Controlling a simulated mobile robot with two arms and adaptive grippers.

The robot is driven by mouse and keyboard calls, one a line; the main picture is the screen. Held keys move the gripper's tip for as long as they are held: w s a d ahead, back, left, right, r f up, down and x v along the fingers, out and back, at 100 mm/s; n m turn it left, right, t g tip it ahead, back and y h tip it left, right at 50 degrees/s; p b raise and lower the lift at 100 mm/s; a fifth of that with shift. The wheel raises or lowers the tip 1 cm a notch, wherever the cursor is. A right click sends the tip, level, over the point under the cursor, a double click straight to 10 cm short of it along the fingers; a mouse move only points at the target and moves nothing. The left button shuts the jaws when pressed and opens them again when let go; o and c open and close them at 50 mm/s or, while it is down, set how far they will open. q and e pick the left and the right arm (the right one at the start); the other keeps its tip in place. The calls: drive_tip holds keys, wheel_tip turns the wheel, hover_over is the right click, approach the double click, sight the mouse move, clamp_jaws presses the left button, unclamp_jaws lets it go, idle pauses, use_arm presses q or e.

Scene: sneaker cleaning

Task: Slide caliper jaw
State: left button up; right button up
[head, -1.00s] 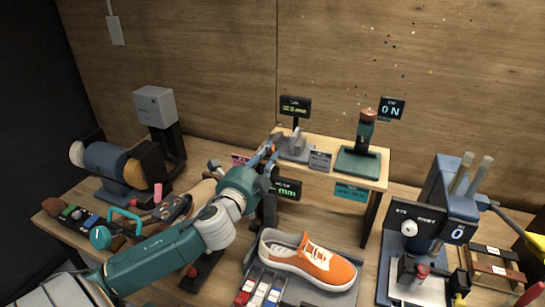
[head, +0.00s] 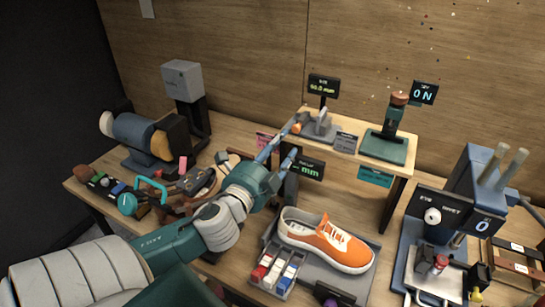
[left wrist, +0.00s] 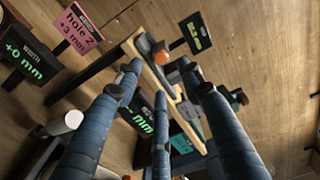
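The caliper-like grey gauge (head: 319,127) stands on the left end of the raised wooden shelf, with a display (head: 323,86) behind it that seems to read 90.0 mm. An orange knob (left wrist: 160,54) on a grey part shows beyond my fingers in the left wrist view. My left gripper (head: 288,142) is at the shelf's left end, just left of the gauge. Its blue fingers (left wrist: 160,85) are spread apart with nothing between them. Whether a finger touches the gauge I cannot tell. My right gripper is out of view.
A force stand (head: 390,135) is on the shelf's right side. A second mm display (head: 304,166) hangs below the shelf. An orange sneaker (head: 325,240) lies in front, beside a tray of coloured blocks (head: 276,270). A blue press (head: 480,190) stands right; a motor unit (head: 135,135) stands left.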

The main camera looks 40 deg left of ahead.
use_arm(q)
drive_tip(key=v, duration=0.5)
drive_tip(key=shift+f, duration=0.1)
idle(0.5)
